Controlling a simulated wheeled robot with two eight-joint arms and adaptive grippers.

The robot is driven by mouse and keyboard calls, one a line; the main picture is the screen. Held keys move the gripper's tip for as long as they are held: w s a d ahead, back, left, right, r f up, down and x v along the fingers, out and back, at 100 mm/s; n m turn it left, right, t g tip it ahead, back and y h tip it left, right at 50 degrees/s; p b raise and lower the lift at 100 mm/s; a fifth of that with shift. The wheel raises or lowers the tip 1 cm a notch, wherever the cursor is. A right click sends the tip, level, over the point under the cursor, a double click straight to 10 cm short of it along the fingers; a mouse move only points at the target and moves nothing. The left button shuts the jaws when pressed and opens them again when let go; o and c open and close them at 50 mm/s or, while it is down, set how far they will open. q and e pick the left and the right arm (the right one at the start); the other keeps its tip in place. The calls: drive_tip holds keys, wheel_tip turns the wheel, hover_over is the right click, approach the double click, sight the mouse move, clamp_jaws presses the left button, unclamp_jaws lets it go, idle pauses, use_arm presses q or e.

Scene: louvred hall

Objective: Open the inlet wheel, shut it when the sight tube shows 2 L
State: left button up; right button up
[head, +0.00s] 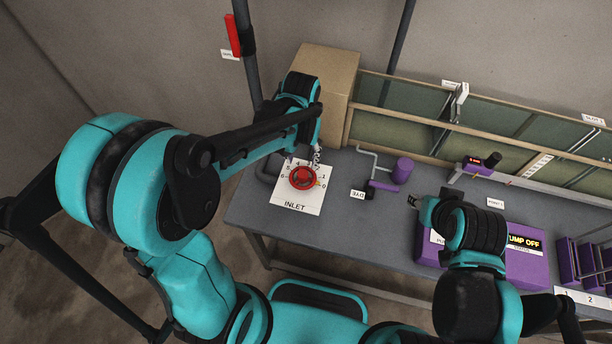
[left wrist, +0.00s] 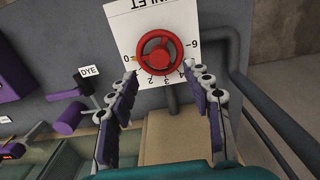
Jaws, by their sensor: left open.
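The red inlet wheel (head: 303,178) sits on a white dial plate marked INLET (head: 296,199). In the left wrist view the wheel (left wrist: 160,53) lies just beyond my fingertips, and a small yellow mark shows by the 0. My left gripper (head: 317,154) is at the wheel's back edge in the head view. In the left wrist view this gripper (left wrist: 166,73) is open, fingers spread to either side of the wheel's near side, holding nothing. My right gripper (head: 412,201) is over the bench near the purple pump box; its jaws are too small to read. I cannot read a sight-tube level.
A purple pump box (head: 526,268) reads PUMP OFF. A purple dye fitting (head: 402,171) stands right of the wheel. A long glass-walled tank (head: 400,110) runs along the back, beside a cardboard-coloured box (head: 327,75). Purple slots (head: 567,262) stand at the right.

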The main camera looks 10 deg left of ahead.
sight(303, 174)
use_arm(q)
wheel_tip(303, 174, down, 8)
drive_tip(key=b, duration=0.5)
drive_tip(key=shift+w+r+b, duration=0.1)
drive_tip(key=shift+r+b, duration=0.05)
drive_tip(key=shift+b, duration=0.15)
drive_tip(key=shift+r, duration=0.15)
drive_tip(key=shift+d+f+b, duration=0.1)
drive_tip(key=shift+f+b, duration=0.45)
drive_tip(key=shift+f, duration=0.25)
drive_tip(key=o, duration=0.4)
clamp_jaws()
